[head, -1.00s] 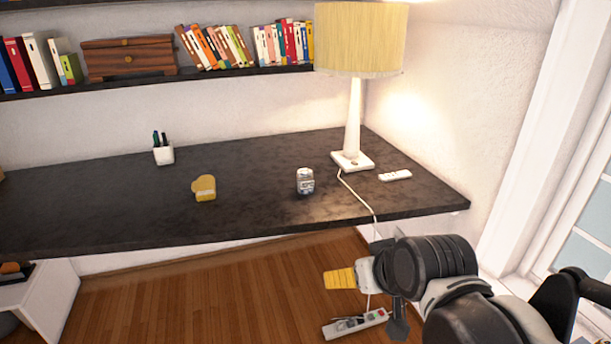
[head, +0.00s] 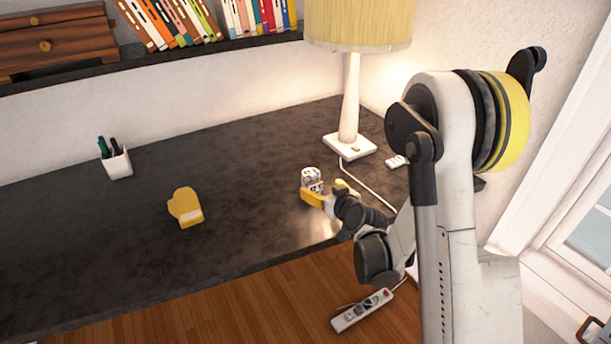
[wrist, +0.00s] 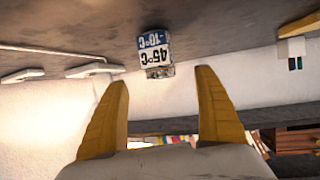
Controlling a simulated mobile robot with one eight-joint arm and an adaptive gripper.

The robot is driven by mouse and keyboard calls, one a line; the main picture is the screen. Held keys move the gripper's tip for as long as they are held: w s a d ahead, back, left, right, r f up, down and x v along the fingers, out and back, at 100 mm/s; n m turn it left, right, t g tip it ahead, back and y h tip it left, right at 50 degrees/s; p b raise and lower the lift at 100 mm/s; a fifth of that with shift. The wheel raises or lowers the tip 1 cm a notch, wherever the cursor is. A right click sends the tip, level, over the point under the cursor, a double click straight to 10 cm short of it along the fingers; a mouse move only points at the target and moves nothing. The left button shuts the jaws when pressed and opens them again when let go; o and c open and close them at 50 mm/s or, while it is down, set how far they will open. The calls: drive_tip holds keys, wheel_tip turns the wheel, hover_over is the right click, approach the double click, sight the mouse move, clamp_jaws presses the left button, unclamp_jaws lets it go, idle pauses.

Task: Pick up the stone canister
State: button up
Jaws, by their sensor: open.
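The stone canister is most likely the small grey-and-white can (head: 312,178) on the dark desk, near its front right part. In the wrist view, which is upside down, it shows as a can (wrist: 155,52) with blue and white labels reading "45°C" and "-10°C". My gripper (head: 330,196) is open, with its yellow fingers low over the desk at the can's near side. In the wrist view the fingers of my gripper (wrist: 160,108) are apart with nothing between them, and the can lies beyond the tips, roughly centred. I cannot tell whether a finger touches it.
A lamp (head: 349,145) stands behind the can, its cord running along the desk (head: 130,235). A white remote (head: 396,161) lies to the right. A yellow mitt-shaped object (head: 185,207) and a white pen cup (head: 117,163) stand left. The desk between them is clear.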

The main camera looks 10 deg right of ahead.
sight(314, 183)
drive_tip(key=x, duration=0.4)
drive_tip(key=shift+w+f+b, duration=0.3)
drive_tip(key=shift+b, duration=0.05)
drive_tip(key=b+x, duration=0.1)
drive_tip(key=x, duration=0.1)
drive_tip(key=b+x, duration=0.1)
drive_tip(key=x, duration=0.2)
drive_tip(key=shift+w+d+r, duration=0.1)
drive_tip(key=shift+w+r, duration=0.05)
drive_tip(key=shift+w, duration=0.2)
drive_tip(key=shift+c, duration=0.2)
drive_tip(key=c, duration=1.5)
drive_tip(key=shift+r, duration=0.15)
